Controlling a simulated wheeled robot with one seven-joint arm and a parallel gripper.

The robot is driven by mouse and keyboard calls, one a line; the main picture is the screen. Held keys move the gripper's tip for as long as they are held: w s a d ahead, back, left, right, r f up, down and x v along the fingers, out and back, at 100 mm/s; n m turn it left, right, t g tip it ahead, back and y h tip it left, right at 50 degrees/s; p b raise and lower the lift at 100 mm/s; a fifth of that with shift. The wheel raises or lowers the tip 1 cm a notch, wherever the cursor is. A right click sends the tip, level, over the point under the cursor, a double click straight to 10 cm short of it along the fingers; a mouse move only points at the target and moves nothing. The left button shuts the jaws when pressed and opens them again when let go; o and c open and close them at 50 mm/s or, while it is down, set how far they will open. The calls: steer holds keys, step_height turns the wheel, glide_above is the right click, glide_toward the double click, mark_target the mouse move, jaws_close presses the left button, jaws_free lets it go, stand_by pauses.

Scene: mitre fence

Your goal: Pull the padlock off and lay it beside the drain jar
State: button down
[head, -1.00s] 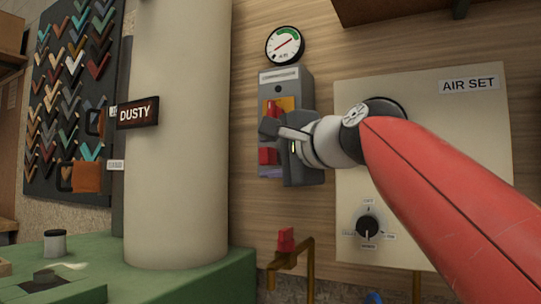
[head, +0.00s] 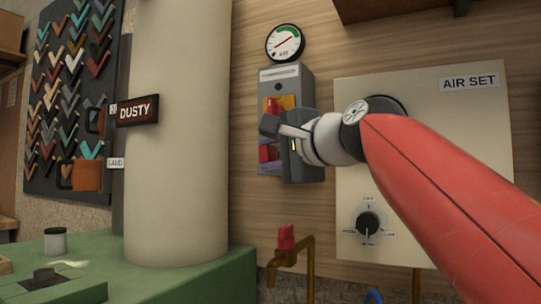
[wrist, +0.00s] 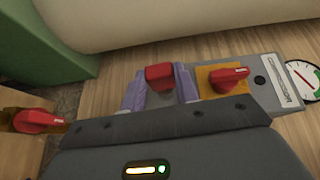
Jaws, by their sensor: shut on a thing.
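The padlock (wrist: 160,77) looks like a small red block on the lower part of a grey wall box. My gripper (wrist: 160,90) is shut on it, with one finger on each side. In the head view the padlock (head: 266,153) shows just left of my gripper (head: 270,150), partly hidden by it. I cannot tell whether it is still fastened to the box. A small pale jar with a dark top (head: 55,241) stands on the green surface at left; I cannot tell whether it is the drain jar.
Above the padlock, a red handle (wrist: 229,76) sits on an orange plate. A gauge (head: 285,43) is above the box. A brass tap with red handle (head: 286,240) sticks out below. A thick cream column (head: 177,140) stands left, the AIR SET panel (head: 430,200) right.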

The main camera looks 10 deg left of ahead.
steer(key=shift+s+a, duration=0.1)
steer(key=shift+s, duration=0.2)
steer(key=shift+s+a+b, duration=0.15)
steer(key=shift+s+a, duration=0.15)
steer(key=shift+s, duration=0.55)
steer(key=shift+s+a+b, duration=0.15)
steer(key=shift+s+a, duration=0.1)
steer(key=shift+s, duration=0.55)
steer(key=shift+s+a+b, duration=0.15)
steer(key=shift+s+a, duration=0.15)
steer(key=shift+s, duration=0.55)
steer(key=shift+s, duration=0.1)
